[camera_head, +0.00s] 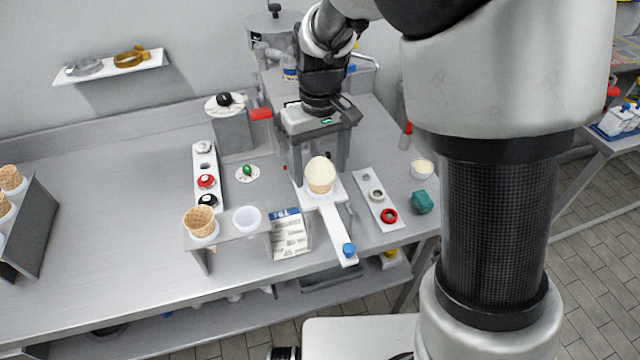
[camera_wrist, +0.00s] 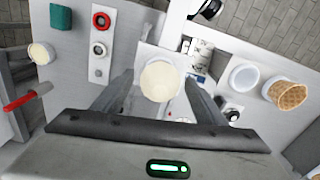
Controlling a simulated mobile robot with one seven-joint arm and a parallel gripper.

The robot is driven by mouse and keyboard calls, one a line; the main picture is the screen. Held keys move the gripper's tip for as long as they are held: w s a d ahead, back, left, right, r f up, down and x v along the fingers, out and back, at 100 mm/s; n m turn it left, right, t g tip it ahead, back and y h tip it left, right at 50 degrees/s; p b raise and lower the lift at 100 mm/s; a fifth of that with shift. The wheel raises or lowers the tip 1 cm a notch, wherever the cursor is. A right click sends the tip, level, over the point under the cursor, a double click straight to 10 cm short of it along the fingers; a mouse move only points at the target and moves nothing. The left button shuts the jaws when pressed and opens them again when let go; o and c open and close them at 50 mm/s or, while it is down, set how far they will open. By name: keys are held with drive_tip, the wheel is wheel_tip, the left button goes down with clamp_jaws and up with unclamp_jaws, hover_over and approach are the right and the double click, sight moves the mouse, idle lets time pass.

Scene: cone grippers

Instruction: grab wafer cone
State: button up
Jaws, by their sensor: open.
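A wafer cone topped with a pale cream scoop (camera_head: 320,175) stands upright at the end of a white holder arm (camera_head: 338,230). In the wrist view the round scoop (camera_wrist: 160,82) is seen from above, hiding most of its wafer. My gripper (camera_head: 320,168) is open and points down at this cone, one finger on each side. In the wrist view the fingers of my gripper (camera_wrist: 160,78) flank the scoop with gaps, and I see no grip on it.
A white cup (camera_head: 247,218) sits beside the empty cone in the rack (camera_head: 230,238). A white plate with rings (camera_head: 376,199) and a teal block (camera_head: 422,201) lie to the right. A grey machine (camera_head: 275,40) stands behind. The counter's left middle (camera_head: 110,210) is clear.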

drive_tip(key=shift+f, duration=0.65)
drive_tip(key=c, duration=0.7)
drive_tip(key=shift+r, duration=0.1)
